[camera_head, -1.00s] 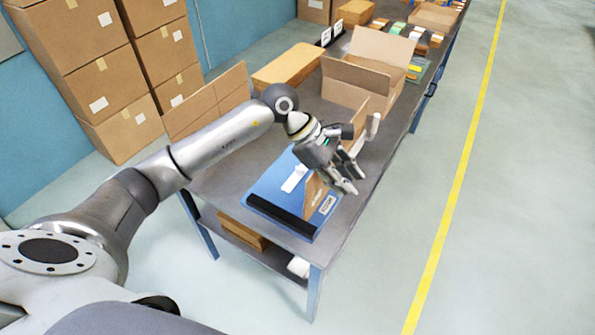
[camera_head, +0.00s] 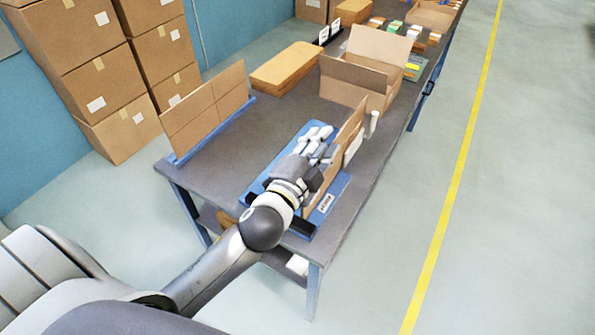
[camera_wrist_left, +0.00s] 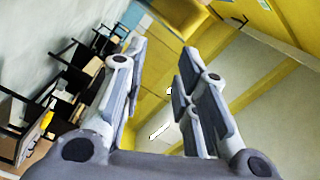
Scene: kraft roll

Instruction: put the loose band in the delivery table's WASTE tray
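I cannot make out the loose band in either view, and no readable WASTE label shows. A flat blue board or tray (camera_head: 334,186) lies at the near end of the table, with a small pale label (camera_head: 326,202) on its near right corner. My left gripper (camera_head: 317,140) is over it, left of an upright cardboard panel (camera_head: 350,132), and hides part of it. In the left wrist view the fingers of my left gripper (camera_wrist_left: 160,80) are spread apart, with nothing seen held between them. My right gripper is not in view.
An open cardboard box (camera_head: 350,92) stands mid-table, with a flat brown stack (camera_head: 287,66) to its left. A cardboard divider (camera_head: 207,110) stands along the left edge. Small packs and a greenish tray (camera_head: 412,73) lie farther back. The floor right of the table is clear.

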